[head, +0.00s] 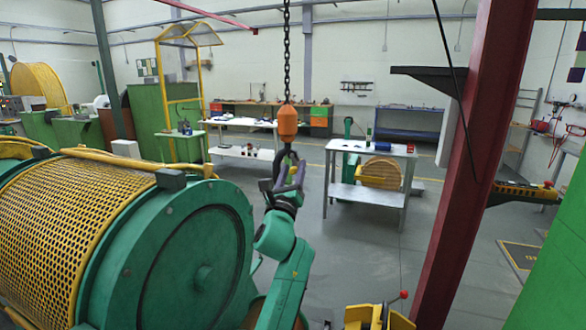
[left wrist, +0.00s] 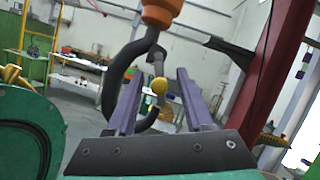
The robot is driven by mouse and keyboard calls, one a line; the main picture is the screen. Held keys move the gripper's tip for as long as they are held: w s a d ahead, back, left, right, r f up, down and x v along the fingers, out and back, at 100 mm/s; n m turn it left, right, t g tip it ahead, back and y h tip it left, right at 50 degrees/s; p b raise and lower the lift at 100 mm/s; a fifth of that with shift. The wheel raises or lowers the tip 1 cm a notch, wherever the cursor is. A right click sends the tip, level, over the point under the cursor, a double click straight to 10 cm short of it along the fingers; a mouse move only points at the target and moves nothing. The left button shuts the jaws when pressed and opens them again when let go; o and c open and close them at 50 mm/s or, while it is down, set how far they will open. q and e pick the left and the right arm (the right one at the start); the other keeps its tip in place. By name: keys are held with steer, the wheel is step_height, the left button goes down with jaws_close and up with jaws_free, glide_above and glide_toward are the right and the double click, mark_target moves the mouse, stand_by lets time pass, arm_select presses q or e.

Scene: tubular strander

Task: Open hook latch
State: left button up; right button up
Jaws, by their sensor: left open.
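A crane hook hangs from a chain, under an orange block (head: 288,122). In the left wrist view the dark curved hook (left wrist: 110,87) hangs below the orange block (left wrist: 160,10). A latch with a yellow ball end (left wrist: 159,86) spans the hook's mouth, apparently closed. My left gripper (head: 290,176) is raised at the hook. In the left wrist view its two open fingers (left wrist: 158,96) point towards the hook, and the yellow ball appears between them. Contact with the latch cannot be told. In the head view the fingers partly hide the hook.
A large green and yellow strander drum (head: 60,230) stands at the left. A red column (head: 475,150) rises at the right. A grey table (head: 370,149) stands behind the hook, with open floor around it. The chain (head: 287,50) hangs from above.

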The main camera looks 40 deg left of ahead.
arm_select(q)
jaws_close()
